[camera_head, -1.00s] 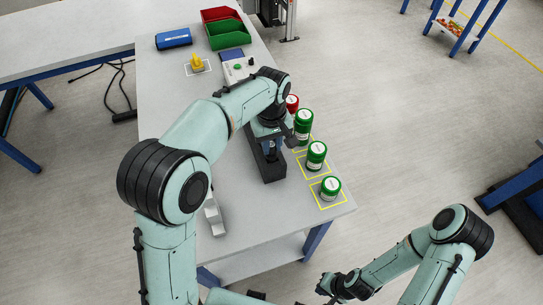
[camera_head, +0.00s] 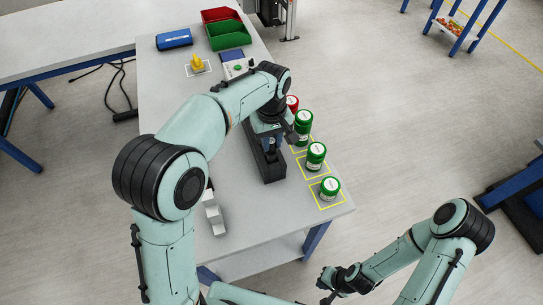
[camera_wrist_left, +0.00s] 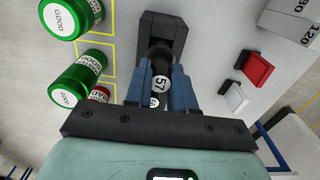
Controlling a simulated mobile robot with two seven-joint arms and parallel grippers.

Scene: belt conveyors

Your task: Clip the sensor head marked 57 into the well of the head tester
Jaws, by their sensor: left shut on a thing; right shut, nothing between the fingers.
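My left gripper (camera_wrist_left: 161,88) has its two blue fingers shut on a dark sensor head marked 57 (camera_wrist_left: 160,82). A second round label (camera_wrist_left: 153,102) shows just behind it, partly hidden and hard to read. The gripper points down over a long dark grey block (camera_wrist_left: 162,30) with a recess, which also shows in the head view (camera_head: 272,173). I cannot tell whether the head is inside the block or above it. A white device with a green button (camera_head: 237,68), perhaps the head tester, stands farther back, partly hidden by my arm. My right gripper (camera_head: 334,284) is shut and empty, off the table.
Green canisters labelled GOOD (camera_head: 316,155) stand in yellow squares along the right edge, with a red one (camera_head: 292,103) behind. Red (camera_wrist_left: 256,69) and white (camera_wrist_left: 233,97) blocks lie beside the gripper. Red and green bins (camera_head: 228,34) and a yellow part (camera_head: 197,63) are at the back.

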